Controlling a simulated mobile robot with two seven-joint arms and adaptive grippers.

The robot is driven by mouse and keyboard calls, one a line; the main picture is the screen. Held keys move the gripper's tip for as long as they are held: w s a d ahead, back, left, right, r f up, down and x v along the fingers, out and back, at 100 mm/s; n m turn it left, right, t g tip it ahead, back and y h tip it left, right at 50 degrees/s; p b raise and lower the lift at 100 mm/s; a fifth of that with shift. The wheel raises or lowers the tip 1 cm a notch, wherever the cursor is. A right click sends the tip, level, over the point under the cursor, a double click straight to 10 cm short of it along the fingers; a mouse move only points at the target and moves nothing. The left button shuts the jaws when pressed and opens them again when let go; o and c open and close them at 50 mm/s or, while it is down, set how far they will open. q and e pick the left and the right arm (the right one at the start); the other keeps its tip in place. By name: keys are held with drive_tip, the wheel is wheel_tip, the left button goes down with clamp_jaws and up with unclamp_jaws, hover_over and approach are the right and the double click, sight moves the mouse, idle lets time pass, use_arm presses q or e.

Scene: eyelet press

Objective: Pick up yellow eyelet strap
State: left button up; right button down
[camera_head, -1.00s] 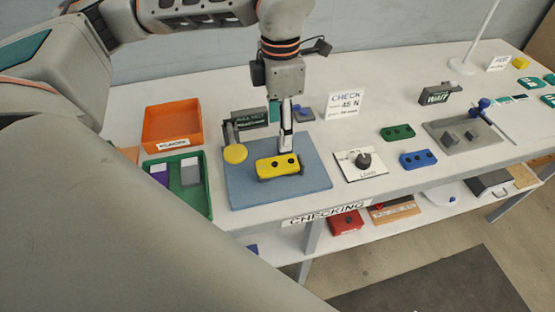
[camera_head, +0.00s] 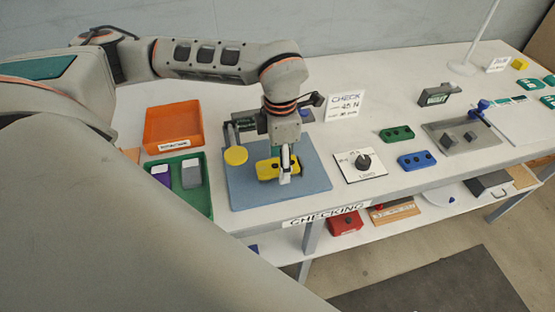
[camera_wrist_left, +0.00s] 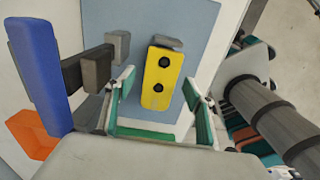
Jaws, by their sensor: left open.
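The yellow eyelet strap (camera_head: 267,169) lies on the blue mat (camera_head: 235,190), its right end partly hidden by my left gripper in the head view. In the left wrist view the yellow strap (camera_wrist_left: 163,76) shows two dark holes and a grey block at its far end. My left gripper (camera_head: 285,180) points down over the strap's right part. Its fingers are open (camera_wrist_left: 158,98), one on each side of the strap's near end in the wrist view, with gaps beside it. I cannot tell how far above the strap the fingertips are. My right gripper is not in view.
A yellow round disc (camera_head: 236,155) stands close left of the strap. A green tray (camera_head: 180,203) and an orange tray (camera_head: 173,128) are further left. A white plate with a dark knob (camera_head: 363,162) is right of the mat. Green (camera_head: 398,133) and blue straps (camera_head: 418,160) lie beyond it.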

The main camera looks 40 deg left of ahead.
use_arm(q)
drive_tip(key=c, duration=1.1)
drive_tip(key=shift+r, duration=0.1)
